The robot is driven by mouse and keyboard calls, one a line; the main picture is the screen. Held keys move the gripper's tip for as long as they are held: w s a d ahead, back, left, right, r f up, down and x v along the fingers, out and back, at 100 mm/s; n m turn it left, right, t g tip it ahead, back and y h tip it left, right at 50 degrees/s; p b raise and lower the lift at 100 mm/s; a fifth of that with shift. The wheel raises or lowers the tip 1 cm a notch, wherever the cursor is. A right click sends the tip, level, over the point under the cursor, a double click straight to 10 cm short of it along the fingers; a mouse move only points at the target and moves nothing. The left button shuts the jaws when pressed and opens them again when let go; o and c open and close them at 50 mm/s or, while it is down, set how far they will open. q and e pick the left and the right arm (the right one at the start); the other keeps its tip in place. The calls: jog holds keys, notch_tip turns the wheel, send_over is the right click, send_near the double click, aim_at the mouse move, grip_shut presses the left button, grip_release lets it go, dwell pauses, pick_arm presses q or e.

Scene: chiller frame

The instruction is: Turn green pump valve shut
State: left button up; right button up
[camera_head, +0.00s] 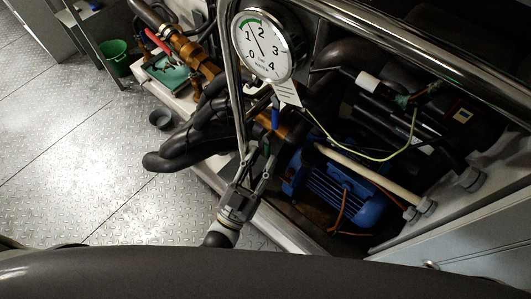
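My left gripper (258,160) reaches up from the lower middle of the head view to the pipework left of the blue pump motor (342,190). Its two fingers stand apart, beside a brass fitting (273,126). A small dark green patch shows near the fingertips, but I cannot tell whether it is the green valve handle or whether a finger touches it. A blue handle (275,118) stands just above, under the gauge's tag. My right gripper is not in view.
A round pressure gauge (262,45) and a steel rail (400,45) stand in front of the pipes. Black hoses (190,150) lie to the left. A red-handled valve (157,40), a teal tray (172,73) and a green bucket (115,57) are farther left.

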pick_arm(q)
jog(key=v, duration=0.6)
jog(key=shift+s+f, duration=0.1)
jog(key=shift+f, duration=0.05)
dwell(0.3)
jog(key=s+a+f+g+y+p, duration=0.1)
jog(key=a+f+g+y, duration=0.15)
jog(key=f, duration=0.55)
jog(key=s+a+f+n+g+y+p, duration=0.1)
jog(key=a+f+g, duration=0.15)
jog(key=f, duration=0.65)
jog(key=s+a+f+g+y+p, duration=0.15)
jog(key=f+g, duration=0.25)
jog(key=f, duration=0.4)
jog(key=s+a+f+g+y, duration=0.1)
jog(key=s+a+f+g, duration=0.2)
jog(key=s+f, duration=0.2)
jog(key=s+a+f+n+g+y, duration=0.1)
jog(key=s+a+f+g+y, duration=0.1)
jog(key=s, duration=0.8)
jog(key=s+a+f+g+y+p, duration=0.1)
jog(key=s+a+f+g, duration=0.4)
jog(key=s+f, duration=0.2)
jog(key=shift+s+a+f+n+y, duration=0.2)
jog(key=shift+a+f+n+y, duration=0.15)
jog(key=shift+f, duration=0.65)
